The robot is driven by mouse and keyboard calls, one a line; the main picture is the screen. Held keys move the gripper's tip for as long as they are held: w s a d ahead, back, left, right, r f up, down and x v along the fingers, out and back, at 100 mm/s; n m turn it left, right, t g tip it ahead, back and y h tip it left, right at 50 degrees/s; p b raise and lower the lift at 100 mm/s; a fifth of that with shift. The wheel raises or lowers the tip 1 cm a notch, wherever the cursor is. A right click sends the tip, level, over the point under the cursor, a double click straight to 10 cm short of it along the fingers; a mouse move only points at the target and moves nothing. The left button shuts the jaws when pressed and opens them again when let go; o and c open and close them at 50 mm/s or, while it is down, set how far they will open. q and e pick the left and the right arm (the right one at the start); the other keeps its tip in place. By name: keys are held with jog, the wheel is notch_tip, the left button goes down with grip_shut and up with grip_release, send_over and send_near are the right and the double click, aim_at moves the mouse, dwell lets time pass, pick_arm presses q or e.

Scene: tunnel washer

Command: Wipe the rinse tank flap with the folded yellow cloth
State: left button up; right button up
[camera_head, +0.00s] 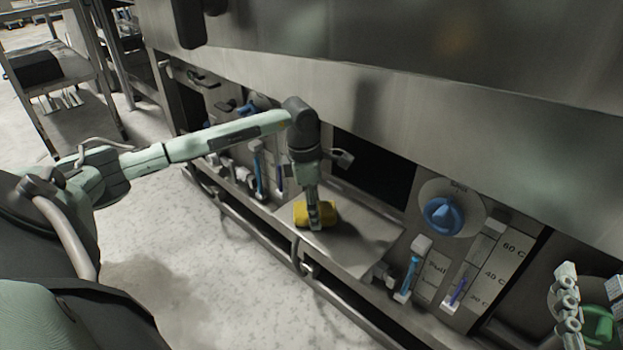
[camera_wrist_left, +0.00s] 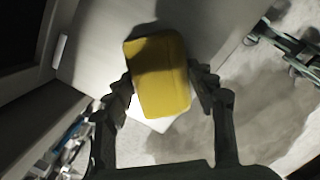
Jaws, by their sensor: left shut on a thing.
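The folded yellow cloth (camera_head: 302,215) is a thick pad at the left part of the pale metal rinse tank flap (camera_head: 352,236), which juts out flat below a dark opening. My left gripper (camera_head: 315,222) points down and is shut on the cloth. In the left wrist view the cloth (camera_wrist_left: 160,78) sits between both fingers, with the flap (camera_wrist_left: 100,55) behind it. The cloth is at or just above the flap; I cannot tell if it touches.
A blue round knob (camera_head: 443,216) and blue-handled levers (camera_head: 410,275) are right of the flap, near a temperature scale (camera_head: 492,270). More blue handles (camera_head: 258,170) are left of it. A metal rail (camera_head: 255,232) runs below. A shelf rack (camera_head: 70,85) stands far left. The floor in front is clear.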

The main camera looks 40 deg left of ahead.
pick_arm(q)
jog(key=shift+d+r, duration=0.15)
jog(key=shift+r, duration=0.7)
jog(key=shift+r+p, duration=0.75)
jog(key=shift+r, duration=0.65)
jog(key=shift+r+p, duration=0.4)
jog(key=shift+p, duration=0.1)
jog(key=shift+r+p, duration=0.3)
jog(key=shift+r, duration=0.25)
jog(key=shift+r+p, duration=0.45)
jog(key=shift+r, duration=0.35)
pick_arm(e)
jog(key=s+d+f+g+h, duration=0.3)
jog(key=d+f+g, duration=0.2)
jog(key=d+f, duration=0.2)
jog(key=s+d+f+m+g+h, duration=0.1)
jog(key=s+d+f+g+h, duration=0.2)
jog(key=d+f, duration=0.5)
jog(key=shift+s+f+g, duration=0.55)
jog(key=shift+f+g, duration=0.55)
jog(key=shift+f, duration=0.05)
